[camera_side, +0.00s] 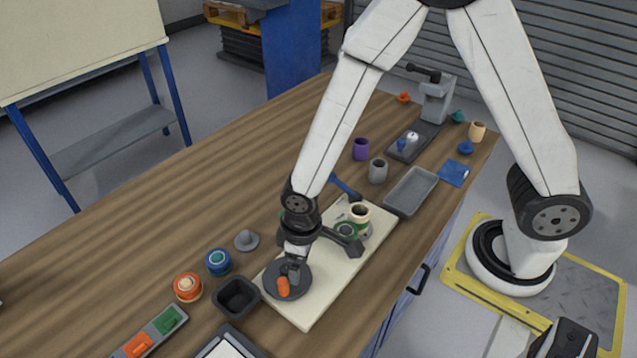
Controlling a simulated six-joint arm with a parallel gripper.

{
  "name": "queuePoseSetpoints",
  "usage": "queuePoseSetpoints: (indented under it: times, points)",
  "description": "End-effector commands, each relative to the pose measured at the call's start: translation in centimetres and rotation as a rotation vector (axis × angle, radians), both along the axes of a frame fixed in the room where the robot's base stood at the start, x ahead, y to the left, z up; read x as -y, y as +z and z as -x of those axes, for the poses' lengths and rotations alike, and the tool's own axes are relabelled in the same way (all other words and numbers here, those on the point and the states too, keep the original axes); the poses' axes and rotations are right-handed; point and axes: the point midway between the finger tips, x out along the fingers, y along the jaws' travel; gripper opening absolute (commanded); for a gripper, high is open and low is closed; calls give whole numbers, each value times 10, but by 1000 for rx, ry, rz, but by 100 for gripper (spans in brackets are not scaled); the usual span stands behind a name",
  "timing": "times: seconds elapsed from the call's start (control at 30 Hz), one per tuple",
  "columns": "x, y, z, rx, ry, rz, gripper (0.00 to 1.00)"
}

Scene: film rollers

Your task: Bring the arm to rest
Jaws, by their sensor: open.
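My arm reaches down from the top of the side view. My gripper (294,272) is low over the near end of a cream board (318,308). It is open. Just below it, a dark grey round plate (301,286) lies on the board with an orange piece (283,288) on it. The gripper tips overlap the plate and orange piece in this view, and I cannot tell whether they touch. My wrist hides part of the board's left side.
A black bin (237,297), a blue roll (218,262) and an orange roll (187,287) stand left. A grey tray (411,191) lies right. The wooden table's (190,215) far left is clear.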

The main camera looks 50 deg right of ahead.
Motion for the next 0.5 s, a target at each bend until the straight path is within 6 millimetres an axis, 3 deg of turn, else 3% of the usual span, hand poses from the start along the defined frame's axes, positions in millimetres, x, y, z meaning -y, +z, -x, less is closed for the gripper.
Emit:
queuePoseSetpoints:
  times: [0.27, 0.5]
  points:
    - [58, 49, -6, 68, -157, -25, 100]
    - [107, 85, 4, 128, -294, -36, 100]
